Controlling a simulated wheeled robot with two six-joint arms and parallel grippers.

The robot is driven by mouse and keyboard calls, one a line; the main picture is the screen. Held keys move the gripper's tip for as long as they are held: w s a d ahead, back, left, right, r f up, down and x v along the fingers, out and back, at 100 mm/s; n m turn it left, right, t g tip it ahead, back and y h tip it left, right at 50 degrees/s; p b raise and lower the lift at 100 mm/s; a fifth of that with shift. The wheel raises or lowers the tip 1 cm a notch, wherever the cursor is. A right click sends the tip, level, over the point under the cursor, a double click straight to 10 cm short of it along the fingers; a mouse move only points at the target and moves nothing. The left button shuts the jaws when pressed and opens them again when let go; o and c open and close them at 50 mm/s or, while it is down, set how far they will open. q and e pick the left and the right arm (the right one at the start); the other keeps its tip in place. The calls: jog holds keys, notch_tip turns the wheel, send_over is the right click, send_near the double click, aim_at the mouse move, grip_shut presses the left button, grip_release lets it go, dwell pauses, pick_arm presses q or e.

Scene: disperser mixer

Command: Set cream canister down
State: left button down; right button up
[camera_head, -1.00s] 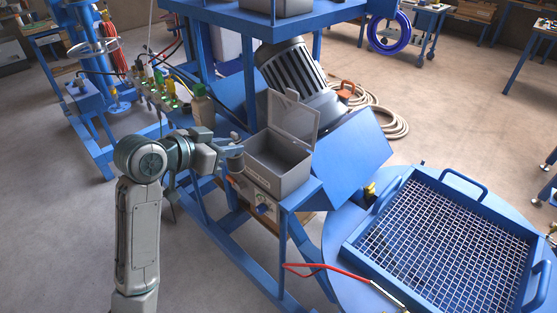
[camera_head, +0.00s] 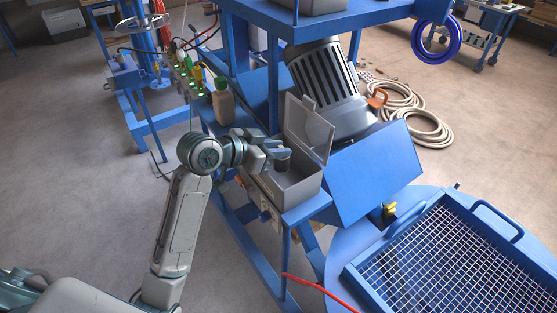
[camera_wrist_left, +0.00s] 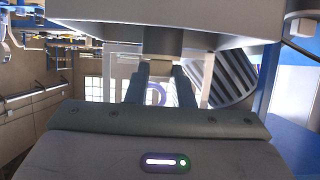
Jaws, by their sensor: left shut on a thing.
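My right gripper is not in view.
The box sits on a blue frame beside a tilted blue panel (camera_head: 376,170) and a ribbed motor (camera_head: 318,75). A tan bottle (camera_head: 223,104) stands behind my left arm. A blue mesh tray (camera_head: 440,262) lies at the right. Coiled hoses (camera_head: 420,128) lie on the floor.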

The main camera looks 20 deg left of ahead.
aim_at(275, 163)
pick_arm(q)
jog(key=f, duration=0.2)
jog(key=f+p, duration=0.1)
jog(key=shift+w+d+f, duration=0.2)
jog(key=shift+w+f, duration=0.15)
jog(key=shift+f, duration=0.05)
jog(key=shift+s+f, duration=0.1)
jog(key=shift+f, duration=0.35)
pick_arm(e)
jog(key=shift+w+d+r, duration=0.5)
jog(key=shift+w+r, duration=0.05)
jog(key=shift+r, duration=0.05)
pick_arm(q)
jog(key=c, duration=1.3)
grip_release()
jog(key=shift+f, duration=0.1)
jog(key=shift+o, duration=0.2)
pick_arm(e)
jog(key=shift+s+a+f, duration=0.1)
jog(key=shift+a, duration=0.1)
